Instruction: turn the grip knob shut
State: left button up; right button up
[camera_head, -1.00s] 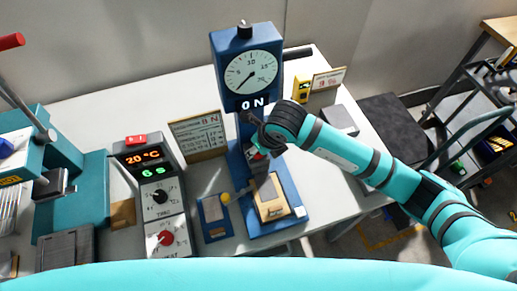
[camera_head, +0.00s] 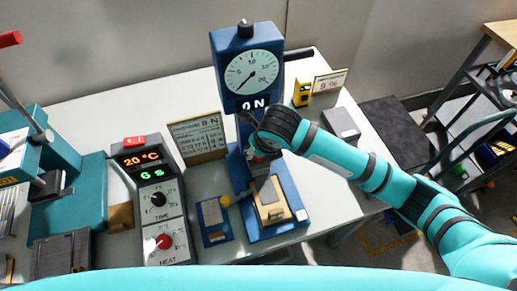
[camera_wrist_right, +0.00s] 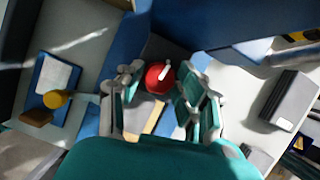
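The red grip knob (camera_wrist_right: 157,80), with a white mark on it, shows in the right wrist view on a dark block of the blue test stand (camera_head: 229,168). My right gripper (camera_wrist_right: 160,92) has its two fingers apart, one on each side of the knob. I cannot tell if either finger touches it. In the head view the right gripper (camera_head: 262,153) is in front of the stand's column, below the dial (camera_head: 252,73) and the "0 N" display, and mostly covers the knob. My left gripper is not in view.
A tan fixture (camera_head: 271,214) sits on the stand's base under the gripper. A small blue unit with a yellow ball (camera_head: 224,201) is close on the left. A control box (camera_head: 163,205) with a red heat knob stands further left. A grey box (camera_head: 341,123) is on the right.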

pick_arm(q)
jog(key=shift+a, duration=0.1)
pick_arm(e)
jog(key=shift+o, duration=0.5)
jog(key=shift+r, duration=0.15)
jog(key=v, duration=1.2)
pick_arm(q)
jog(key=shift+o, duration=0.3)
